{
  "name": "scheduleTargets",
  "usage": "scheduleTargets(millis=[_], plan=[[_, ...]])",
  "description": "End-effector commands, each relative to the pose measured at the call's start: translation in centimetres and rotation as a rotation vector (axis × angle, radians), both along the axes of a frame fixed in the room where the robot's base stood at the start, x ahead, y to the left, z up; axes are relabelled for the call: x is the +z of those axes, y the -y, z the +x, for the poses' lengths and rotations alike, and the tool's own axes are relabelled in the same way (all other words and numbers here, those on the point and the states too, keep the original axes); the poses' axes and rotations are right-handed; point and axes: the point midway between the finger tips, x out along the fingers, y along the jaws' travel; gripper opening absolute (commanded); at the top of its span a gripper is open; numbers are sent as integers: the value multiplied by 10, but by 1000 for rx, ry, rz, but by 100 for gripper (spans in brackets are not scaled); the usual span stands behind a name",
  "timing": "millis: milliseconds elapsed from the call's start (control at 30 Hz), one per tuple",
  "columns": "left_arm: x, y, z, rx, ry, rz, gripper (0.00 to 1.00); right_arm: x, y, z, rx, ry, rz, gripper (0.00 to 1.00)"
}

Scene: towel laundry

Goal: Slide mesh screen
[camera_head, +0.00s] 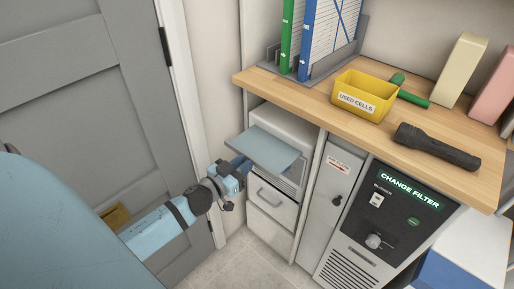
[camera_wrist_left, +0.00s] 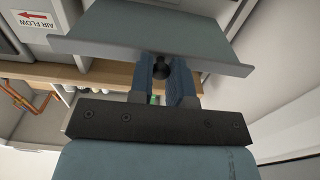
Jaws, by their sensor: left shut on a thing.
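A flat grey-blue panel (camera_head: 263,150) sticks out nearly level from the upper part of a white cabinet below the counter. It also shows in the left wrist view (camera_wrist_left: 150,28). I cannot make out any mesh on it. My left gripper (camera_head: 238,168) is at the panel's near edge. In the left wrist view the fingers (camera_wrist_left: 163,80) are shut around a small dark knob (camera_wrist_left: 160,69) under the panel. My right gripper is not in view.
Two drawers (camera_head: 275,200) lie below the panel. A narrow door (camera_head: 328,200) and a black "CHANGE FILTER" panel (camera_head: 390,215) stand to the right. The wooden counter (camera_head: 310,100) above carries a yellow "USED CELLS" bin (camera_head: 362,94) and a flashlight (camera_head: 438,146). A grey door (camera_head: 80,95) stands left.

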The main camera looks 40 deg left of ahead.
Motion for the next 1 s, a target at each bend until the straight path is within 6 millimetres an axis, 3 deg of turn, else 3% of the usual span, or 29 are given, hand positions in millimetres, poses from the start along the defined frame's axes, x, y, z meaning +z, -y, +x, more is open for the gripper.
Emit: scheduleTargets(millis=[133, 467, 500, 600, 1000], plan=[[0, -1, -18, 0, -2, -2, 0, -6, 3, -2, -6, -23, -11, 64], [0, -1, -21, -1, 1, 2, 0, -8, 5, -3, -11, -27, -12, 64], [0, -1, -21, -1, 1, 2, 20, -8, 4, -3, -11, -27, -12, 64], [0, -1, -21, -1, 1, 1, 43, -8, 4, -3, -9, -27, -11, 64], [0, -2, -28, 2, -2, -1, 44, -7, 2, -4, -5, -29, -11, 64]])
